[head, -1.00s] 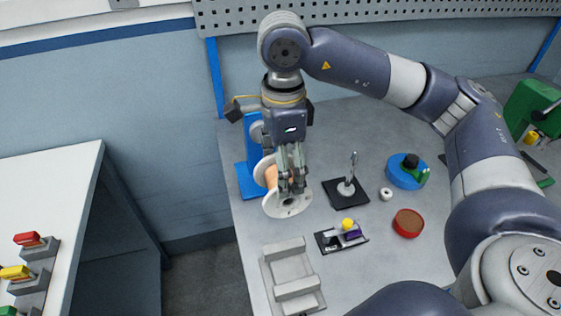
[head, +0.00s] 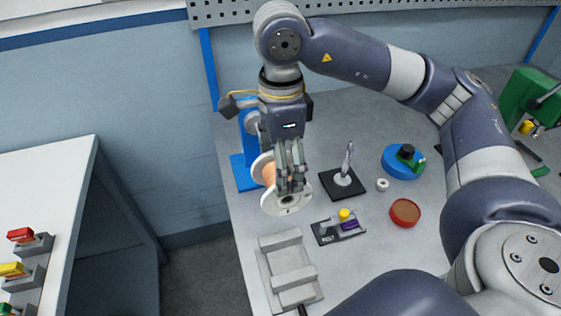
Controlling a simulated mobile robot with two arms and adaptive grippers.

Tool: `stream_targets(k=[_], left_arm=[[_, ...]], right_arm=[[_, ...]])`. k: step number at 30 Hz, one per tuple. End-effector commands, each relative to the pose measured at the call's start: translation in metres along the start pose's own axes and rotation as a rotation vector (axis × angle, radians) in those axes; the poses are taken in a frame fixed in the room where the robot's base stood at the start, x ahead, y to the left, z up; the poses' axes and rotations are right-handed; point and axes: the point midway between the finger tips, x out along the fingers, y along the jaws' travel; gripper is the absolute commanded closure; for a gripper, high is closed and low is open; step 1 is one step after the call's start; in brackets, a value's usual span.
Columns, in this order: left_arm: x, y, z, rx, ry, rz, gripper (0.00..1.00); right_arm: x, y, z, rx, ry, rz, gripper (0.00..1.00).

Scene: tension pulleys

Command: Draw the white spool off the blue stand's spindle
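The white spool (head: 271,206) has two white flanges and an orange-brown winding (head: 269,173) between them. It sits in front of the blue stand (head: 243,175), near the table's left edge. My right gripper (head: 291,187) comes down from above with its fingers at the spool, between its flanges, and looks shut on it. The fingers hide part of the winding and near flange. The spindle is hidden behind the spool and gripper, so I cannot tell whether the spool is still around it. My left gripper is not in view.
A grey cradle (head: 287,271) lies on the table (head: 375,250) in front of the spool. To the right are a black base with an upright pin (head: 343,183), a small tray (head: 326,233), a red round container (head: 405,212) and a blue round fixture (head: 402,168). A side table stands left.

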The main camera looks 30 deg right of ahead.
Motion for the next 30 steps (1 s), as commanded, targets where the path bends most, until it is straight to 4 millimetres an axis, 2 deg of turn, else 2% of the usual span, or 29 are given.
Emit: stream_targets(k=[14,30], left_arm=[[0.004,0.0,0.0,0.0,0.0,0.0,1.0],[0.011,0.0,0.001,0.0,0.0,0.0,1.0]], right_arm=[[-0.001,0.001,0.0,0.0,-0.002,-0.002,0.64],[0.0,0.025,0.0,0.0,-0.001,-0.002,0.64]])
